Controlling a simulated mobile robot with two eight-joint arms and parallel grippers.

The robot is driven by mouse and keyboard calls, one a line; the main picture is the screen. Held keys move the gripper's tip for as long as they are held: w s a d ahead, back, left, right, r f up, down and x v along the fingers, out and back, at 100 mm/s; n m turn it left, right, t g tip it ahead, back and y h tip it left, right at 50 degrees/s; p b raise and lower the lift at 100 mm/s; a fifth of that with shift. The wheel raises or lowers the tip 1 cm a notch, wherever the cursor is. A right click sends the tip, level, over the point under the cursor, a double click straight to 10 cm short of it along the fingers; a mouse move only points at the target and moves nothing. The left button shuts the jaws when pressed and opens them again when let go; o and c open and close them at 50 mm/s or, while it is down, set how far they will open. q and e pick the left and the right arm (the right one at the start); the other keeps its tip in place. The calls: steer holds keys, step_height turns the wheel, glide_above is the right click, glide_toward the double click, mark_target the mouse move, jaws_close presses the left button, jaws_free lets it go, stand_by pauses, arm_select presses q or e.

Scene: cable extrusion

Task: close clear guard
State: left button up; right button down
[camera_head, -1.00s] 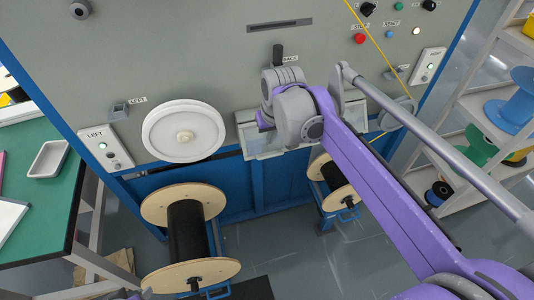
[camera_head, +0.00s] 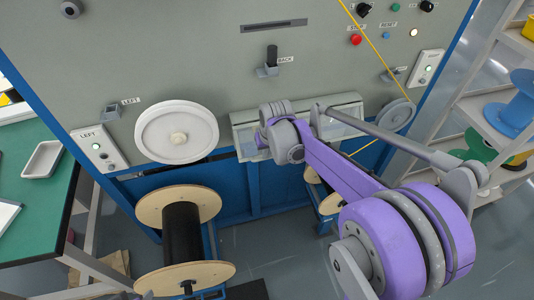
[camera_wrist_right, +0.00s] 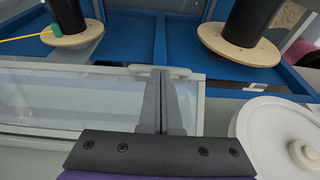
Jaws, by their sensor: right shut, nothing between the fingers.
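The clear guard (camera_head: 343,117) is a pale-framed see-through panel low on the middle of the grey machine front. My right wrist covers its left-middle part in the head view. In the right wrist view the guard (camera_wrist_right: 70,98) fills the left and middle, with a pale handle-like bar at its edge. My right gripper (camera_wrist_right: 163,72) is shut and empty, its fingertips over that bar; I cannot tell if they touch. In the head view the right fingers are hidden behind the wrist. How far the guard is open is not clear. My left gripper is not in view.
A white wheel (camera_head: 177,132) is left of the guard and a grey pulley (camera_head: 395,115) right of it. A black lever (camera_head: 271,58) marked BACK stands above. Black spools (camera_head: 182,235) sit below. A yellow cable (camera_head: 363,35) runs down the right side.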

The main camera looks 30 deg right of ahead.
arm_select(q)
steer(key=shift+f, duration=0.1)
arm_select(e)
steer(key=shift+f, duration=0.2)
arm_select(q)
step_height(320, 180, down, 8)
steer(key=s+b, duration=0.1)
steer(key=b, duration=0.7)
arm_select(e)
steer(key=shift+w+d+f+t+h, duration=0.25)
steer(key=shift+w+f+t, duration=0.5)
steer(key=shift+f+t, duration=0.35)
steer(key=shift+w+d+f+t+h, duration=0.1)
steer(key=shift+w+f+t+h, duration=0.1)
steer(key=shift+w+f+t, duration=0.75)
steer(key=shift+w+d+f+t+h, duration=0.25)
steer(key=shift+w+f+t, duration=0.35)
steer(key=shift+f+t, duration=0.65)
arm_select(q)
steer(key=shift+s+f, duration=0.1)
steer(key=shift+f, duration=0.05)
arm_select(e)
steer(key=shift+f, duration=0.1)
